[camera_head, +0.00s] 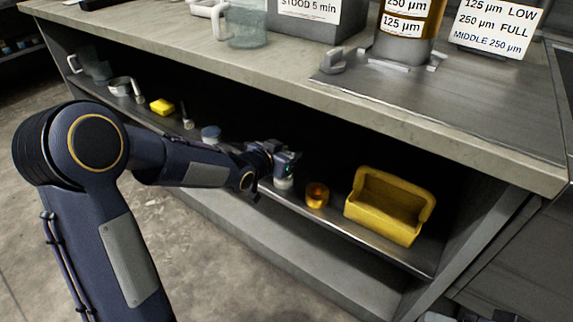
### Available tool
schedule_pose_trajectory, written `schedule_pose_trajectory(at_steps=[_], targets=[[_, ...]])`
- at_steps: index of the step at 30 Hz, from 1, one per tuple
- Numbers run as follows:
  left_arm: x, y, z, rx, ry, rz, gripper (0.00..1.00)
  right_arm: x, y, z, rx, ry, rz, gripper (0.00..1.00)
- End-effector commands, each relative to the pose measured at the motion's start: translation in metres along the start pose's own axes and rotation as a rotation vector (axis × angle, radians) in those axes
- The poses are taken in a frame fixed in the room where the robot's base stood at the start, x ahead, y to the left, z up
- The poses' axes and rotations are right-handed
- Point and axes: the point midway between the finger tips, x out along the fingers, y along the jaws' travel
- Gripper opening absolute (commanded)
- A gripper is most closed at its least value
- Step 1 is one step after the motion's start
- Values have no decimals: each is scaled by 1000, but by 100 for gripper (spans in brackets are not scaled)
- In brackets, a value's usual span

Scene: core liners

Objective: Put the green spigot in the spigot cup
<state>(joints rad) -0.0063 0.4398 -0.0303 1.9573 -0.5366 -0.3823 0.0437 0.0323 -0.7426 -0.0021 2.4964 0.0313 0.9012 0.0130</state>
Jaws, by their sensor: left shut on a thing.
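My left gripper (285,164) reaches in from the left to the open shelf under the bench. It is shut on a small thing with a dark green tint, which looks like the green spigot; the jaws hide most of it. A small pale cup (284,183) is right below the jaws; I cannot tell whether the held thing touches it. A small amber cup (317,195) stands just right of it. I cannot tell from the picture which one is the spigot cup.
A yellow bin (384,210) stands on the shelf at the right. A blue-grey cup (210,133), a yellow block (162,106) and a metal mug (120,86) are to the left.

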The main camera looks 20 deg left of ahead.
Motion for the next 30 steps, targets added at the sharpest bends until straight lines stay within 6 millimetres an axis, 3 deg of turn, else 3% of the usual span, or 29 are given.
schedule_pose_trajectory(at_steps=[8,20,21,26,30], targets=[[18,-5,34,-1,-3,0,9,14,6,7,0,0,0,69],[20,-5,38,0,0,-1,9,16,8,8,0,0,0,69],[19,-5,37,0,-1,-1,35,16,7,8,0,0,0,69],[19,-5,37,0,-1,-1,54,15,7,8,0,0,0,69],[19,-5,37,0,-1,-1,54,15,7,8,0,0,0,69]])
